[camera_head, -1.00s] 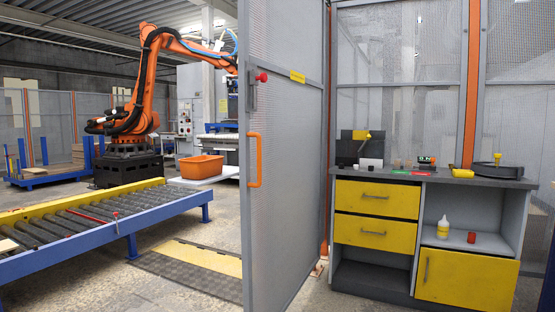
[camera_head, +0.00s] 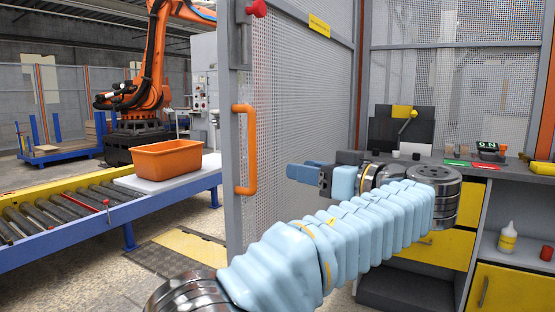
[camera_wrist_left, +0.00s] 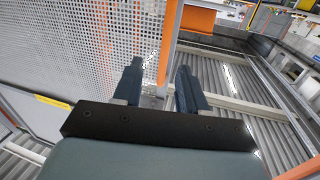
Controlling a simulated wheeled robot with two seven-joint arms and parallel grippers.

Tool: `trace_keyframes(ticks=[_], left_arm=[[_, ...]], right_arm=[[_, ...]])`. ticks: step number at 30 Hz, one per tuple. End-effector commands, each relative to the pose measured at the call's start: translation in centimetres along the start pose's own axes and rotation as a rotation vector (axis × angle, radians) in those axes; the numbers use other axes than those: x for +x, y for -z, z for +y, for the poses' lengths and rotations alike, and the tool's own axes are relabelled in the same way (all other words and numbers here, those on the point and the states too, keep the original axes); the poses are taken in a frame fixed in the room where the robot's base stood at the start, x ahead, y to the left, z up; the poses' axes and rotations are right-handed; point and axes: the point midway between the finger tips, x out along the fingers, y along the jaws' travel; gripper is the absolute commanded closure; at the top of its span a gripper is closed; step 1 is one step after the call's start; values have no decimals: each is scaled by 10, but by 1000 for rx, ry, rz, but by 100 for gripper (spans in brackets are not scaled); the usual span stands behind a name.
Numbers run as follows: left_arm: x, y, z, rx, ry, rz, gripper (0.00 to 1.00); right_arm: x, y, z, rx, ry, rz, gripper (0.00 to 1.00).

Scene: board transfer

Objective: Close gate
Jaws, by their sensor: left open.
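The gate (camera_head: 300,115) is a grey-framed mesh panel standing open, its free edge toward me. An orange D-shaped handle (camera_head: 248,150) is on that edge, below a grey latch with a red knob (camera_head: 257,9). My left gripper (camera_head: 298,173) is open and empty. In the head view it appears just right of the handle, in front of the mesh, with its fingers pointing left. I see no contact with the handle. In the left wrist view, the two dark fingers (camera_wrist_left: 160,78) are apart, and mesh (camera_wrist_left: 90,45) fills the left side. My right gripper is not in view.
A grey workbench (camera_head: 385,285) with yellow drawers stands on the right, behind my left arm. A roller conveyor (camera_head: 60,222), an orange bin (camera_head: 168,163) on a white board and an orange robot arm (camera_head: 155,60) are on the left. Mesh fence (camera_head: 450,75) stands behind the bench.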

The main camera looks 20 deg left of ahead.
Motion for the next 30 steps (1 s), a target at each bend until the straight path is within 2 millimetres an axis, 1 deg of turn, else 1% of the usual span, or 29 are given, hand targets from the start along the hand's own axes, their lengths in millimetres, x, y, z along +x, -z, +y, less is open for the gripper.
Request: trace_keyframes(ticks=[1, 3, 5, 7, 18, 21, 25, 30], left_arm=[[-2, 9, -9, -41, 20, 8, 58], [0, 15, -17, -71, 40, 15, 58], [6, 16, -18, -77, 46, 16, 58], [16, 16, -18, -75, 45, 15, 58], [99, 17, -21, -69, 44, 14, 58], [116, 17, -21, -68, 42, 15, 58], [130, 16, -21, -68, 41, 15, 58], [136, 16, -22, -69, 41, 15, 58]], right_arm=[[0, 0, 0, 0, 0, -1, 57], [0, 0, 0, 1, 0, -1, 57], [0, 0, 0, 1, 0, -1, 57], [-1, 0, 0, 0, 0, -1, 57], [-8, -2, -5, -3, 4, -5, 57], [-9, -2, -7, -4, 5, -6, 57], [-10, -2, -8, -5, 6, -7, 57], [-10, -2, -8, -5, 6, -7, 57]])
